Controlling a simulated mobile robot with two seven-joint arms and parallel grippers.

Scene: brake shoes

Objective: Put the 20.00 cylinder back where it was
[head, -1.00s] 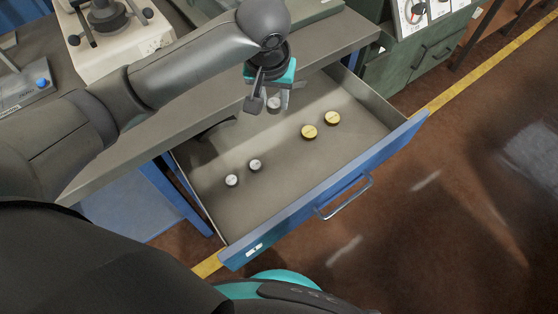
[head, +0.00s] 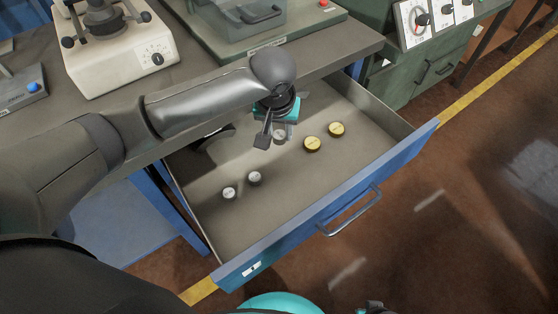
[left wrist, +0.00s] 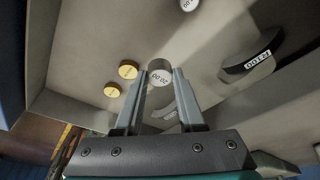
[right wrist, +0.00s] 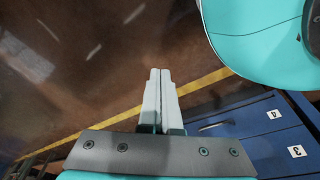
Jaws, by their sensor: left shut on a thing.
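The 20.00 cylinder (head: 280,136) is silver with a white labelled top, which also shows in the left wrist view (left wrist: 160,76). My left gripper (head: 272,140) is shut on it, with one finger on each side, inside the open drawer (head: 300,200) near its back. The cylinder looks upright; I cannot tell whether it touches the drawer floor. Two yellow-topped cylinders, one nearer (head: 312,144) and one farther (head: 336,129), stand to its right. Two smaller silver cylinders (head: 254,177) (head: 229,193) stand at the left. My right gripper (right wrist: 160,75) is shut and empty, over the floor outside the drawer.
A dark curved gauge (left wrist: 253,58) marked R100 lies near the back of the drawer. The bench top (head: 210,85) overhangs the back. The drawer's blue front (head: 350,205) and side walls bound the space. The front middle of the drawer floor is clear.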

